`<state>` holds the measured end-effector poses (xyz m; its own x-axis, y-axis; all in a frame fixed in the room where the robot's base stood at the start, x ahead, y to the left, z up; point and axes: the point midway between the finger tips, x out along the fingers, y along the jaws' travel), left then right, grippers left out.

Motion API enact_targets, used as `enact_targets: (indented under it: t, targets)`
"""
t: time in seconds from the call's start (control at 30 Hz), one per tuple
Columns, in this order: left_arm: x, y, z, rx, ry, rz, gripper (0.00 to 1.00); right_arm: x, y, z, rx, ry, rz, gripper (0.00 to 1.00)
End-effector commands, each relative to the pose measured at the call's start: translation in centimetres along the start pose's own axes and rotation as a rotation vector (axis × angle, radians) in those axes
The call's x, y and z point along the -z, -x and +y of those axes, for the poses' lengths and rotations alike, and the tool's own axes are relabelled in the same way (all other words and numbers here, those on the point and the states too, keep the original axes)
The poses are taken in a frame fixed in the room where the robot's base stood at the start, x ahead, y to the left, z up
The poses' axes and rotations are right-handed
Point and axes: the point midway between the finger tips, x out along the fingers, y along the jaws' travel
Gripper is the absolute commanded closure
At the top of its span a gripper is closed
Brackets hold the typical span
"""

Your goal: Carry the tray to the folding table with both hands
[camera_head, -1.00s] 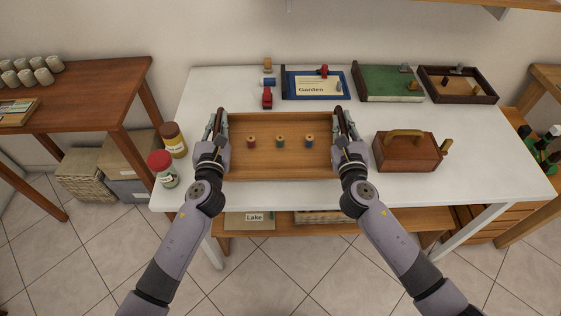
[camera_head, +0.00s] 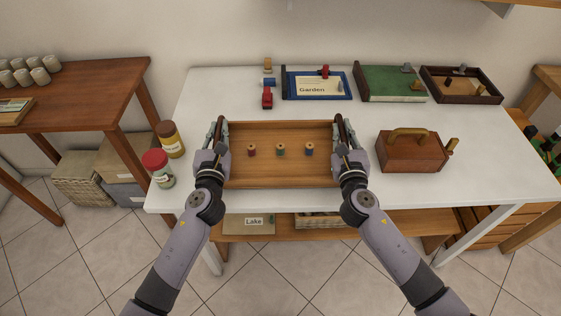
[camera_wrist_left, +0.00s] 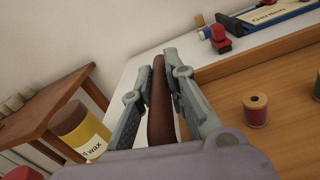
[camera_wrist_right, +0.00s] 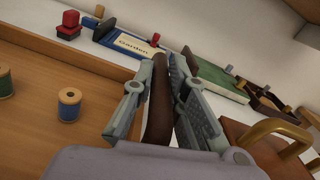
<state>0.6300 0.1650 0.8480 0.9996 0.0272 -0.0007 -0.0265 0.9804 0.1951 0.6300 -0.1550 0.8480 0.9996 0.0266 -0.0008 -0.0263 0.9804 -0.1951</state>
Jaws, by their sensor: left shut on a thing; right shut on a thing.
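The wooden tray (camera_head: 280,176) is level in front of me, over the front part of the white table. Three thread spools stand upright in it: a red one (camera_head: 252,150), a green one (camera_head: 281,150) and a blue one (camera_head: 309,149). My left gripper (camera_head: 217,135) is shut on the tray's left handle, a dark brown bar (camera_wrist_left: 160,105) between the fingers in the left wrist view. My right gripper (camera_head: 344,135) is shut on the right handle, a brown bar (camera_wrist_right: 157,110) in the right wrist view. I cannot tell which table is the folding table.
On the white table (camera_head: 480,135) stand a wooden box with a brass handle (camera_head: 412,155), a green book (camera_head: 390,84), a "Garden" frame (camera_head: 317,86) and a dark tray (camera_head: 461,86). Two jars (camera_head: 158,168) stand at its left edge. A brown table (camera_head: 85,90) is further left.

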Motion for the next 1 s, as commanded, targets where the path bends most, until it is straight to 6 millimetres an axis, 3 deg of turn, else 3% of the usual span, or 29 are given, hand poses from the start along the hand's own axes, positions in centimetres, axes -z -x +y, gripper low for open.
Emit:
enact_targets:
  t: [0.13, 0.17, 0.43, 0.67, 1.0]
  targets:
    - [1.3, 0.0, -0.37, 0.002, 0.001, -0.002, 1.0, 1.33, 0.01, 0.37, -0.002, 0.0, -0.002, 1.0]
    - [1.05, 0.0, -0.32, 0.002, 0.001, -0.002, 0.85, 1.08, 0.01, 0.31, -0.002, 0.0, -0.001, 0.85]
    - [0.95, 0.02, -0.28, 0.002, 0.001, 0.0, 0.67, 0.92, 0.01, 0.25, -0.002, 0.0, -0.001, 0.67]
    - [1.01, 0.03, -0.27, 0.002, 0.0, 0.001, 0.67, 0.89, -0.01, 0.21, -0.001, 0.0, -0.001, 0.66]
    - [0.99, 0.02, -0.23, 0.001, 0.0, 0.001, 0.44, 0.87, -0.02, 0.18, 0.0, 0.0, -0.002, 0.66]
